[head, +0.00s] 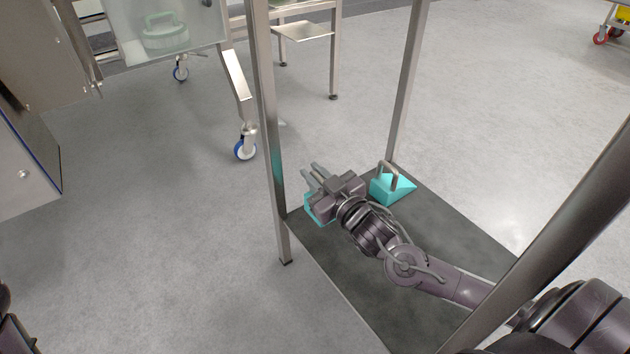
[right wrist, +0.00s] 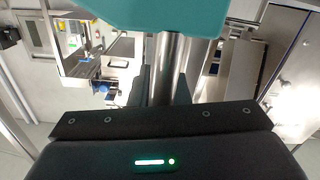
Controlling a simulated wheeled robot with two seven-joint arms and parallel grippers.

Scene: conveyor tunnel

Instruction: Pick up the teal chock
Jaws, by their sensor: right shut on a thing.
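One teal chock (head: 312,208) is at the far-left corner of a dark lower shelf, mostly hidden behind my right gripper (head: 318,174). My right gripper is shut on its metal handle. The right wrist view shows the handle (right wrist: 171,70) between the fingers and the chock's teal body (right wrist: 150,14) at the top of the picture. I cannot tell whether the chock touches the shelf. A second teal chock (head: 398,190), a wedge with a grey handle, sits apart on the shelf to the right. My left gripper is out of view.
The dark shelf (head: 455,240) lies between upright metal posts (head: 270,130), one close by my gripper. A wheeled metal stand (head: 240,100) is at the upper left, with a green-handled object behind a clear panel. Open grey floor surrounds the shelf.

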